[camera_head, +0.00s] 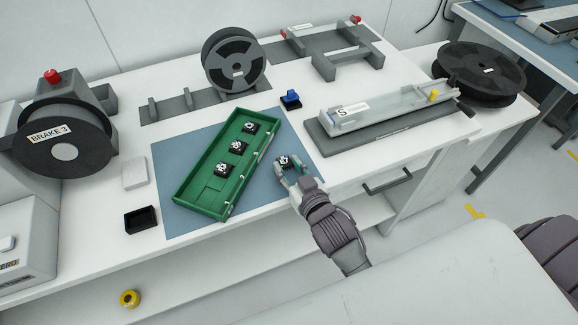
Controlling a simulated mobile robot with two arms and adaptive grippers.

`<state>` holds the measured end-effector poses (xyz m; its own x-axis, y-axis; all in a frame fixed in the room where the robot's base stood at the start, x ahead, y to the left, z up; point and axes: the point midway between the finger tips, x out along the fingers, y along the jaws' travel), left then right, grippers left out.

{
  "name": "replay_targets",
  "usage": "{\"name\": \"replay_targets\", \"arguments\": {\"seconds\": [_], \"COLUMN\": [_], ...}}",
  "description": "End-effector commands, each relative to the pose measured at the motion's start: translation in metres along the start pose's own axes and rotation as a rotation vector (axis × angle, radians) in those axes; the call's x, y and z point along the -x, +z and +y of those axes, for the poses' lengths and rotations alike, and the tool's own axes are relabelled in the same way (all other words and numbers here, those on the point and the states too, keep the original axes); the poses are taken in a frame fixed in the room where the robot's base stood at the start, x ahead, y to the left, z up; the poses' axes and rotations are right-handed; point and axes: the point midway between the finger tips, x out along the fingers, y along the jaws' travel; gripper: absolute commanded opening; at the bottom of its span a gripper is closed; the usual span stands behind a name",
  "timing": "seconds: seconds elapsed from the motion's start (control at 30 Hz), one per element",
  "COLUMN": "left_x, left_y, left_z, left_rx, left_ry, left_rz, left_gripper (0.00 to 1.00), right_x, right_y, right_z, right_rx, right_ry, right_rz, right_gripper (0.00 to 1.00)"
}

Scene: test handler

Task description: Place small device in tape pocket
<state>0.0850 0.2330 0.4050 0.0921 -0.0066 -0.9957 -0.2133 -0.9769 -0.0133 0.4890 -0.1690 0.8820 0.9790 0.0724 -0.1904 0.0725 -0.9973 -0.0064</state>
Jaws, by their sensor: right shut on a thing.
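My right gripper (288,171) is shut on a small black-and-white device (283,160) and holds it over the blue mat, just right of the green tray (187,197). Several more small devices show in the view; three sit in a row in the tray: one (250,127) at the far end, one (237,146) in the middle and one (222,170) nearer. The near end of the tray is bare. I cannot make out a tape pocket clearly; the pale track marked S (345,111) lies at the right. My left gripper is out of view.
A grey reel (236,84) stands upright at the back, a black reel (485,75) lies at the right, and the BRAKE 3 reel (40,155) is at the left. A blue block (290,98) and a black box (141,219) stand on the white table. Bare mat (170,165) lies around the tray.

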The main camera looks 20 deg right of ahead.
Motion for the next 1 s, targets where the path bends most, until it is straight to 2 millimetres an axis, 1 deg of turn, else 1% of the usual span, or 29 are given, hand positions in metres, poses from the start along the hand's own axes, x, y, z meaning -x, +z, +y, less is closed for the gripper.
{"name": "replay_targets", "arguments": {"seconds": [0.03, 0.07, 0.2, 0.47, 0.57, 0.67, 0.73, 1.0], "left_x": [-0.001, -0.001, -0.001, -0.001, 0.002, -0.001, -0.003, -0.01], "left_y": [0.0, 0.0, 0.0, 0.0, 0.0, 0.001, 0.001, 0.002], "left_z": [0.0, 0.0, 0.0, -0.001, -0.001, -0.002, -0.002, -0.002], "left_rx": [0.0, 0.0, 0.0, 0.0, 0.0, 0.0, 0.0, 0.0], "left_ry": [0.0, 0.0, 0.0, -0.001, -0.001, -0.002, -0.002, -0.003], "left_rz": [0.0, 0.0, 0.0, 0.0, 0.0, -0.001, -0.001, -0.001], "left_gripper": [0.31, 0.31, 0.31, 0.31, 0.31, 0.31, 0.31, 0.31], "right_x": [0.0, 0.0, 0.0, 0.0, 0.001, 0.013, 0.025, 0.084], "right_y": [0.003, 0.003, 0.002, 0.002, -0.003, 0.001, 0.002, 0.002], "right_z": [0.0, 0.0, 0.0, 0.0, 0.0, 0.0, 0.0, 0.0], "right_rx": [0.0, 0.0, 0.0, 0.0, 0.0, 0.0, 0.0, -0.001], "right_ry": [0.0, 0.0, 0.0, 0.0, 0.0, 0.0, 0.0, 0.001], "right_rz": [-0.001, -0.001, -0.001, -0.001, 0.0, -0.003, -0.004, -0.004], "right_gripper": [0.07, 0.38, 0.61, 0.62, 0.62, 0.62, 0.62, 0.62]}}
